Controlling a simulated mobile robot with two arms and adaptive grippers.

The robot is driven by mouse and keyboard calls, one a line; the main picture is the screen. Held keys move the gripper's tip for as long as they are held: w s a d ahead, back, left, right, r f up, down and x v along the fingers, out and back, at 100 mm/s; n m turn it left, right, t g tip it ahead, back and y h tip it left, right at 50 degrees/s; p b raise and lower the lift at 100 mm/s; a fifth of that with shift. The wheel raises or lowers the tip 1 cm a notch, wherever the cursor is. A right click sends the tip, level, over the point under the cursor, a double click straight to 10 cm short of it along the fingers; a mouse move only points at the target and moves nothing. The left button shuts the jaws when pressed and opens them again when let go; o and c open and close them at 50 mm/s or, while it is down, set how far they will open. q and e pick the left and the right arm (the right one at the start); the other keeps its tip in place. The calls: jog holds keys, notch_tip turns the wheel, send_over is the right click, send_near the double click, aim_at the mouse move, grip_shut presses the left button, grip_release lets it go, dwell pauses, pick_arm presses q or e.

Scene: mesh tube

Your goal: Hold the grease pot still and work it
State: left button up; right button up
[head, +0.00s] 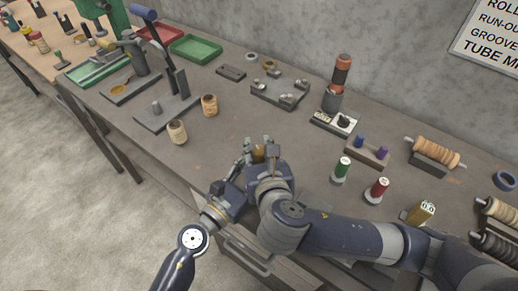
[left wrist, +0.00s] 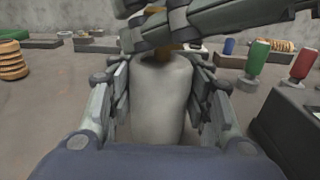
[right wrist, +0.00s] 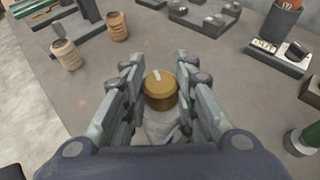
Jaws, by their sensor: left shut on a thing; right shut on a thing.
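The grease pot (left wrist: 160,105) has a smooth pale grey body and a brass-coloured lid (right wrist: 161,90) with a light mark on top. In the left wrist view the pot stands upright between the fingers of my left gripper (left wrist: 160,85), which is shut on the body. My right gripper (right wrist: 161,84) is shut around the lid from above, and its fingers cross over the pot's top in the left wrist view. In the head view both grippers meet at the bench's near edge, and the right one (head: 258,152) mostly hides the pot.
The grey bench (head: 215,150) is clear just left of the grippers. Two tan spools (head: 177,132) stand beyond. A metal fixture (head: 280,95) lies behind.

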jog(key=shift+f, duration=0.1)
dwell(0.3)
jog(key=o, duration=1.1)
jog(key=v, duration=0.7)
jog(key=shift+s, duration=0.25)
